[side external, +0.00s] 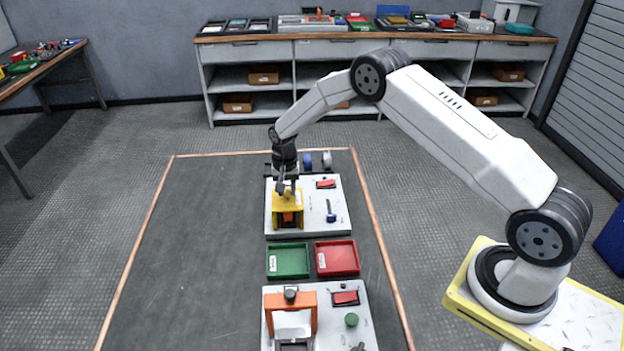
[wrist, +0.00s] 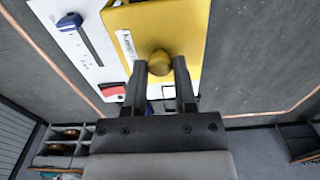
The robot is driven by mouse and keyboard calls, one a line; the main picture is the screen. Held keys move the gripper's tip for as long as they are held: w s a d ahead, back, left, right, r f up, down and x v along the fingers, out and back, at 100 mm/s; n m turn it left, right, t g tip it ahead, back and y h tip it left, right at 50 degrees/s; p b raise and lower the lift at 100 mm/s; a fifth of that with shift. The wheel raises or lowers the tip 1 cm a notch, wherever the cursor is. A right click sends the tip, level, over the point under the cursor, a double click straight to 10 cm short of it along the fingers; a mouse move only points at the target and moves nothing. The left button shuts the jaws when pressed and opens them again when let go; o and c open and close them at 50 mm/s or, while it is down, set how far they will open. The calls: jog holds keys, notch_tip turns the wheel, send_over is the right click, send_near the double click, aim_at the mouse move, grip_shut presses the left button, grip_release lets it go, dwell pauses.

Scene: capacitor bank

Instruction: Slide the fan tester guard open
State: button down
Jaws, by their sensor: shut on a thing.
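The yellow guard (side external: 279,200) is a box-like cover on the far white panel (side external: 313,218), with a dark and orange part visible at its front. In the wrist view the yellow guard (wrist: 185,25) fills the top middle, with a small white label too blurred to read. A round yellow knob (wrist: 159,62) stands on it. My gripper (wrist: 161,68) is shut on this knob, one dark finger on each side.
The far panel also has a red switch (side external: 325,184) and a blue slider (side external: 331,212). Green (side external: 288,273) and red (side external: 337,270) trays lie in front. A nearer panel has an orange frame (side external: 311,296) and a green knob (side external: 351,320). The mat's left is clear.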

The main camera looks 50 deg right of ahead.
jog(key=shift+w+d, duration=0.1)
jog(key=w+d, duration=0.6)
jog(key=w, duration=0.1)
jog(key=shift+d, duration=0.35)
dwell(1.8)
jog(key=shift+r, duration=0.1)
jog(key=c, duration=0.6)
grip_release()
jog(key=shift+d, duration=0.1)
notch_tip(320, 180, up, 7)
dwell(0.6)
